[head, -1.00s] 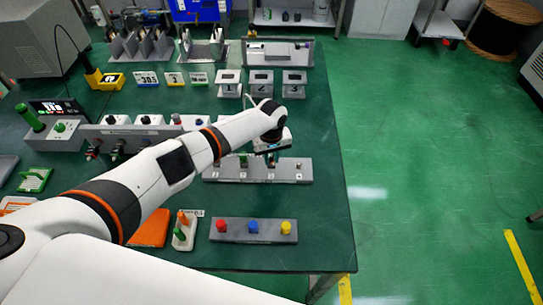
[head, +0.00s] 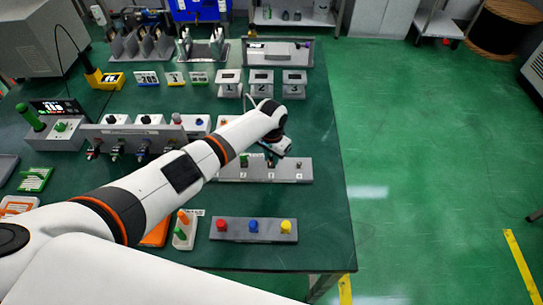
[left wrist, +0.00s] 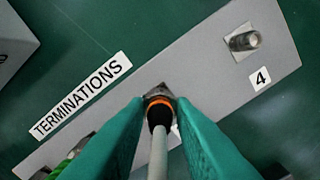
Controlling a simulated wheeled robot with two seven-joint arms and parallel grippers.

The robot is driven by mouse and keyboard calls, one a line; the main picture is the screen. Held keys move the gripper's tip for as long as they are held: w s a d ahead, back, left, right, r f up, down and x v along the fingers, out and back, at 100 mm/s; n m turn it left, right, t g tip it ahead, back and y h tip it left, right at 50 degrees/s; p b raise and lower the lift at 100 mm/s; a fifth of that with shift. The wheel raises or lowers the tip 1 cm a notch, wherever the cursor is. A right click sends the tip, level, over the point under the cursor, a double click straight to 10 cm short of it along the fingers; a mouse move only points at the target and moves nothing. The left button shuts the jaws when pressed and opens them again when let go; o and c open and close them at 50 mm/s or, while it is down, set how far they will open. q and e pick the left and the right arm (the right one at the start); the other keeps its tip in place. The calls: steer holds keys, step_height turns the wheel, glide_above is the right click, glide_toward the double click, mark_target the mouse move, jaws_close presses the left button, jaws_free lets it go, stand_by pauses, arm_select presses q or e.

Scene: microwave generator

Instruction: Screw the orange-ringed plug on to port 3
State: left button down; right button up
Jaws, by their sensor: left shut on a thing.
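The orange-ringed plug (left wrist: 158,103) shows in the left wrist view as an orange ring with a black collar and a grey shaft running toward the camera. It lies between the teal fingers of my left gripper (left wrist: 158,130), which is shut on it. Its front end meets a metal fitting on the grey terminations block (left wrist: 200,65); the fingers hide this port's number, and I cannot tell how far the thread is engaged. The bare threaded port 4 (left wrist: 243,40) is to its right. In the head view my left gripper (head: 271,162) is over the block (head: 232,175).
A green plug (left wrist: 62,168) is at the block's lower left. In front of the block is a grey strip with red, blue and yellow knobs (head: 253,239). Numbered white stands (head: 261,84) are behind. The table's right side is clear.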

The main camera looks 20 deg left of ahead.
arm_select(q)
steer(key=m, duration=0.3)
steer(key=shift+m, duration=0.4)
steer(key=m, duration=0.3)
steer(key=shift+m, duration=0.3)
steer(key=m, duration=0.3)
steer(key=shift+m+b, duration=0.3)
steer(key=shift+b, duration=0.1)
steer(key=shift+m, duration=2.1)
steer(key=shift+b, duration=0.3)
steer(key=c, duration=1.2)
jaws_free()
step_height(320, 180, up, 12)
steer(key=b, duration=0.1)
